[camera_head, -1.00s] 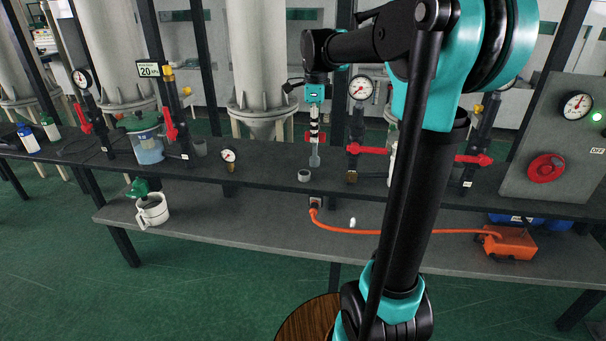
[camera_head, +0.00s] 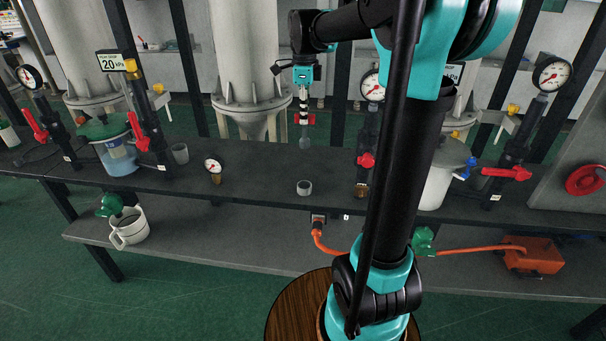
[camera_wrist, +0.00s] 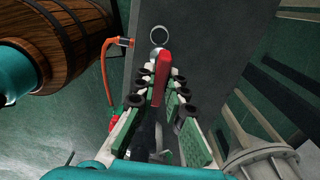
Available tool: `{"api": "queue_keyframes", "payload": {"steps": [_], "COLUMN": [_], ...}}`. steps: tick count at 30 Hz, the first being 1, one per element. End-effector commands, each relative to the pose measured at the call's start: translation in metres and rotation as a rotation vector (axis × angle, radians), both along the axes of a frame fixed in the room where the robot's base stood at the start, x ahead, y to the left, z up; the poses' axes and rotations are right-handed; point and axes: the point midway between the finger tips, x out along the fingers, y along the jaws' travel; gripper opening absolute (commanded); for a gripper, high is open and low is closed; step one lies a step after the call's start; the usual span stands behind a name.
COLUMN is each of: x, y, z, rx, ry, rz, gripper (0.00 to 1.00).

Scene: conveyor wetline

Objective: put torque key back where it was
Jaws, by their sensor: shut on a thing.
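The torque key (camera_wrist: 162,75) has a red handle and a grey end. My gripper (camera_wrist: 160,95) is shut on its handle, with a finger on each side in the wrist view. In the head view my gripper (camera_head: 304,98) points down above the bench, and the key's grey end (camera_head: 304,142) hangs below it. A small grey ring-shaped cup (camera_head: 304,188) stands on the bench, lower in the head view than the key's end, with a visible gap. In the wrist view the ring (camera_wrist: 160,36) shows just beyond the key's end. Its inside is hard to make out.
The dark bench (camera_head: 250,180) carries a small gauge (camera_head: 213,168), a grey cup (camera_head: 180,153) and red-handled valves (camera_head: 140,132) to the left. A gauge post (camera_head: 366,160) stands right of the ring. A lower shelf holds a white jug (camera_head: 128,228) and an orange box (camera_head: 533,256).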

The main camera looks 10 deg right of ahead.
Motion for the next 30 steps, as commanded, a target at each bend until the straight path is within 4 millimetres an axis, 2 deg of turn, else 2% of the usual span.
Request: {"api": "queue_keyframes", "payload": {"steps": [6,15,18,23,30], "x": [0.0,0.0,0.0,0.0,0.0], "y": [0.0,0.0,0.0,0.0,0.0], "z": [-0.054,-0.123,-0.137,-0.148,-0.178], "rx": [0.0,0.0,0.0,0.0,0.0], "ry": [0.0,0.0,0.0,0.0,0.0], "rz": [0.0,0.0,0.0,0.0,0.0], "gripper": [0.0,0.0,0.0,0.0,0.0]}}
